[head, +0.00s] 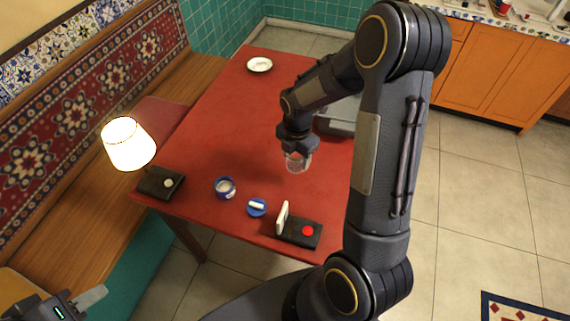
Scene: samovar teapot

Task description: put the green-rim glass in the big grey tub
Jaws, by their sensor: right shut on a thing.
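My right gripper (297,152) points down over the red table and is shut on a clear glass (297,164). The glass looks upright; its rim colour is too small to make out. A grey tub (338,128) stands on the table just right of and behind the gripper, and my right arm hides much of it. My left gripper (92,298) is low at the bottom left corner, away from the table; I cannot tell how far its fingers are apart.
On the red table (230,120) are a white plate (260,65), a blue jar (225,187), a blue lid (257,207), a black pad with a red disc (305,232) and a black box (161,183). A lit lamp (128,144) stands at left. The table's middle left is clear.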

